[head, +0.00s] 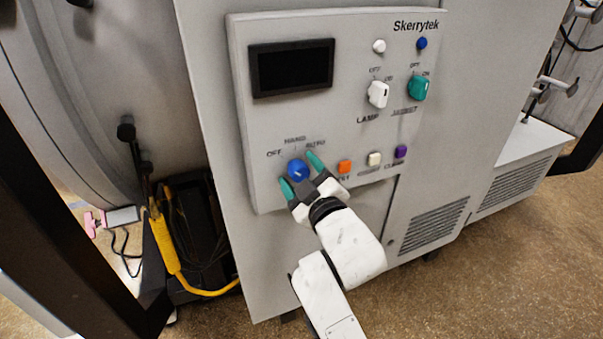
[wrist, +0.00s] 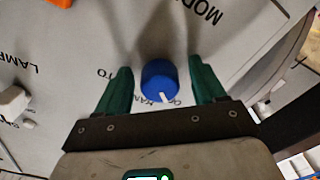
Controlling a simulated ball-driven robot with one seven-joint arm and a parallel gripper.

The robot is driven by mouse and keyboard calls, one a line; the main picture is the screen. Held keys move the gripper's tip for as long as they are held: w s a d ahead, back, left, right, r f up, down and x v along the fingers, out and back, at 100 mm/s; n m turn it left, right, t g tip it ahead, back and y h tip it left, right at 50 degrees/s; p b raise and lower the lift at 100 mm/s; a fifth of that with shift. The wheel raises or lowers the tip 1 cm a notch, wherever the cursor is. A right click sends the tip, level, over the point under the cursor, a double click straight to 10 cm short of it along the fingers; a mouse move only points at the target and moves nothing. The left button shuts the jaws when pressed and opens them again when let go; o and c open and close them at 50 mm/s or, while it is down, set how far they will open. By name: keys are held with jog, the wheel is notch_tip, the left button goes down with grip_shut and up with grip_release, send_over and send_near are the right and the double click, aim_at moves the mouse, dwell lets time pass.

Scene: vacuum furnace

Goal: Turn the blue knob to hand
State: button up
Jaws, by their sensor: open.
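The blue knob (head: 296,168) is at the lower left of the grey control panel, below the OFF, HAND and AUTO labels. My gripper (head: 300,174) is at the panel with its two green fingers apart, one on each side of the knob. In the wrist view the knob (wrist: 159,78) stands between the open fingers (wrist: 160,82), with a visible gap on both sides. Its white pointer mark faces the partly hidden labels, between the HAND and OFF letters and nearer OFF. The fingers and gripper body hide parts of the labels.
An orange button (head: 345,166), a white button (head: 375,159) and a purple button (head: 401,152) sit right of the knob. Higher up are a dark display (head: 291,67), a white lamp knob (head: 378,94) and a teal knob (head: 417,88). A yellow hose (head: 162,240) hangs left of the cabinet.

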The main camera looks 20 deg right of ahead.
jog(key=c, duration=1)
jog(key=shift+m, duration=0.4)
jog(key=m+b, duration=0.2)
jog(key=m, duration=0.2)
jog(key=shift+a+f, duration=0.1)
jog(key=shift+f, duration=0.05)
jog(key=shift+m+b, duration=0.8)
jog(key=shift+m, duration=1.7)
jog(key=o, duration=1)
